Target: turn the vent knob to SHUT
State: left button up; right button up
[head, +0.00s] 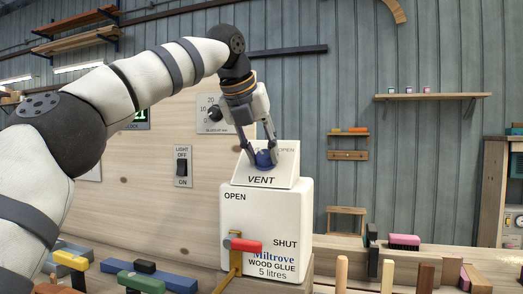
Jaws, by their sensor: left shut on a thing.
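The vent knob (264,159) is dark blue and sits on the sloped white panel marked VENT (281,180), on top of a white glue container. My left gripper (262,154) comes down from above with its two fingers on either side of the knob, shut on it. The word OPEN shows at the panel's upper right. No SHUT mark shows on the panel; its left part is partly behind the fingers. The knob's pointer is too small and covered to read. My right gripper is not in view.
The glue container (293,216) bears its own OPEN and SHUT marks and a tap with a red handle (246,246). A light switch (183,167) is on the wooden board at left. Tools and blocks crowd the bench front. A brush (404,240) lies at right.

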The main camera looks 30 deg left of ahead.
pick_arm(q)
jog(key=shift+r, duration=0.1)
dwell(0.4)
jog(key=o, duration=1.2)
jog(key=shift+c, duration=0.2)
jog(key=v, duration=1.2)
jog(key=shift+a, duration=0.1)
